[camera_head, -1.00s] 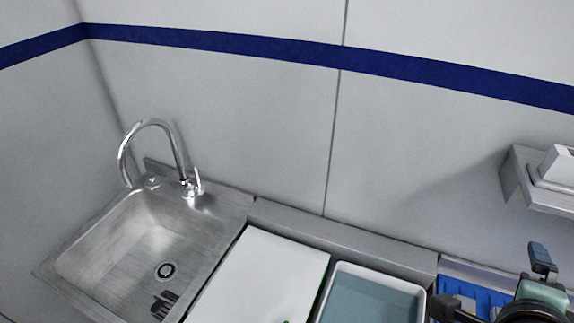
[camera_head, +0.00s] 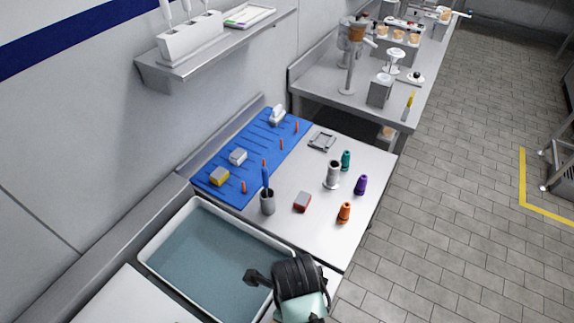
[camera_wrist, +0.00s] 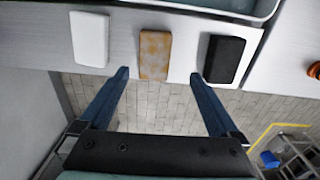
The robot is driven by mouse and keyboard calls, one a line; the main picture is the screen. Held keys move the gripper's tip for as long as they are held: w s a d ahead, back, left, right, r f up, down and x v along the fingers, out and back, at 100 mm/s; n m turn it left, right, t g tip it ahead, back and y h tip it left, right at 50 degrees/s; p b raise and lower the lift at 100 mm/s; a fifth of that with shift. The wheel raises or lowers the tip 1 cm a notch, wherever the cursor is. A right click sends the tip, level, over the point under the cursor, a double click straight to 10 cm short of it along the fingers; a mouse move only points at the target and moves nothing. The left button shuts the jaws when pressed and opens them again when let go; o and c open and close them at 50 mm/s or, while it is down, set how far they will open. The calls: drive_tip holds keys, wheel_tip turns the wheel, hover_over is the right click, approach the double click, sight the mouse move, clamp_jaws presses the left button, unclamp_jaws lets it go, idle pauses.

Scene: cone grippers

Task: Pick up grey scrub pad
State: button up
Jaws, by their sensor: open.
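My gripper (camera_wrist: 159,75) is open and empty in the wrist view, its two blue fingers spread apart. Three flat pads lie in a row on the light counter beyond the fingertips: a white pad (camera_wrist: 89,38) at left, a mottled tan pad (camera_wrist: 155,55) between the fingertips in the picture, and a very dark grey or black pad (camera_wrist: 224,58) at right, just beyond the right finger. The dark pad looks closest to a grey scrub pad, but its shade is uncertain. These pads are not visible in the head view, where part of my arm shows at the bottom.
A white-rimmed tray with a blue-grey inside (camera_head: 160,235) lies beside the work table. The table holds a blue mat (camera_head: 222,165), a pen cup (camera_head: 267,203), a red-and-grey block (camera_head: 302,202) and several coloured cones. A wall shelf (camera_head: 215,50) hangs above. Tiled floor is open at right.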

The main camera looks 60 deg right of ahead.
drive_tip(key=shift+w+a+f+p, duration=0.1)
drive_tip(key=shift+a+f+p, duration=0.1)
drive_tip(key=shift+f, duration=1)
drive_tip(key=shift+a+f+p, duration=0.15)
drive_tip(key=shift+f+p, duration=0.05)
drive_tip(key=shift+f, duration=0.95)
drive_tip(key=shift+w+a+f+p, duration=0.1)
drive_tip(key=shift+a+f+p, duration=0.1)
drive_tip(key=shift+f, duration=1)
drive_tip(key=c, duration=1.4)
wheel_tip(320, 180, up, 10)
drive_tip(key=shift+r+b, duration=0.1)
drive_tip(key=shift+b, duration=0.3)
